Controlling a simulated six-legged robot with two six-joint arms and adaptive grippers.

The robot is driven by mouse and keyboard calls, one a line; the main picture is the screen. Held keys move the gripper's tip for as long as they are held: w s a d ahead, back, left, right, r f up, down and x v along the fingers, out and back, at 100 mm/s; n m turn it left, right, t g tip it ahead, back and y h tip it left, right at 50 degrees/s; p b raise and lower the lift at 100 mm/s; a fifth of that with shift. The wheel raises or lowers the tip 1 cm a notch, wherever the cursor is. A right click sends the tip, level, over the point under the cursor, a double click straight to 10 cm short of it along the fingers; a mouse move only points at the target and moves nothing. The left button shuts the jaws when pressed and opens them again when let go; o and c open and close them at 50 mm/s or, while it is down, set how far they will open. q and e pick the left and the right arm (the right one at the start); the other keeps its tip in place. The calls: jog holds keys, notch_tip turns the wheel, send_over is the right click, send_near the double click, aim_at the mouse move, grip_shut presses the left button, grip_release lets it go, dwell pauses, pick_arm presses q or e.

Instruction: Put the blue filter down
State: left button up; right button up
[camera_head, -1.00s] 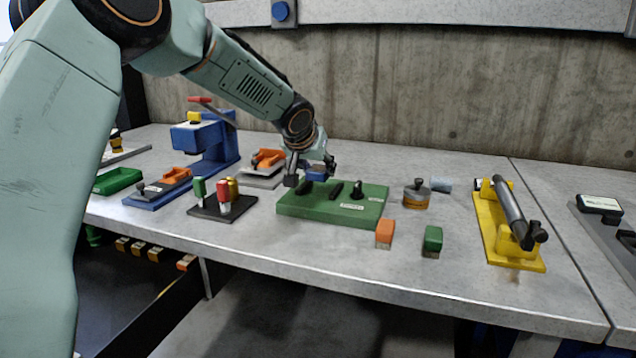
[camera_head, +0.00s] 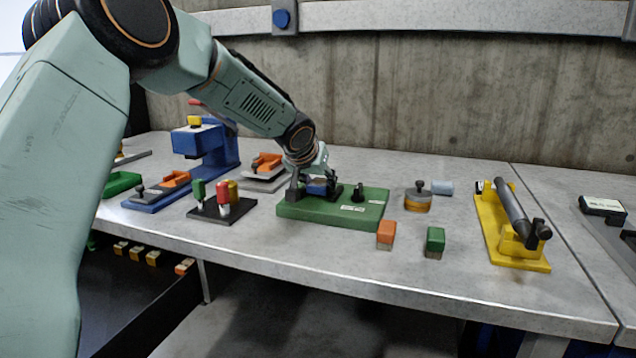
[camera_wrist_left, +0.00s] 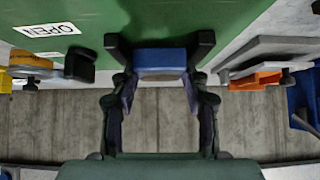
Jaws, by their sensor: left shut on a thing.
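The blue filter (camera_head: 318,187) is a small blue block low over the left part of the green board (camera_head: 325,212). My left gripper (camera_head: 316,190) is shut on it. In the left wrist view the blue filter (camera_wrist_left: 161,60) sits between the two dark fingertips of my left gripper (camera_wrist_left: 160,52), with the green board (camera_wrist_left: 190,15) behind it. I cannot tell whether the filter touches the board. A black knob (camera_head: 358,193) stands on the board to the right of the gripper. My right gripper is not in view.
An orange block (camera_head: 386,233) and a green block (camera_head: 435,240) stand in front of the board. A round orange and grey part (camera_head: 418,197) and a yellow fixture (camera_head: 510,225) are to the right. A rack of coloured handles (camera_head: 222,204) stands left.

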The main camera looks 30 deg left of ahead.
pick_arm(q)
jog(key=o, duration=0.8)
jog(key=shift+s+d+f, duration=0.1)
jog(key=shift+s+f, duration=0.1)
jog(key=shift+f, duration=0.25)
jog(key=o, duration=0.4)
jog(key=shift+w+f, duration=0.1)
jog(key=shift+f, duration=0.2)
jog(key=shift+r, duration=0.2)
jog(key=shift+r+p, duration=0.55)
jog(key=shift+p, duration=0.2)
jog(key=v, duration=1.2)
jog(key=shift+w+r, duration=0.2)
jog(key=shift+r, duration=0.15)
jog(key=shift+s, duration=0.1)
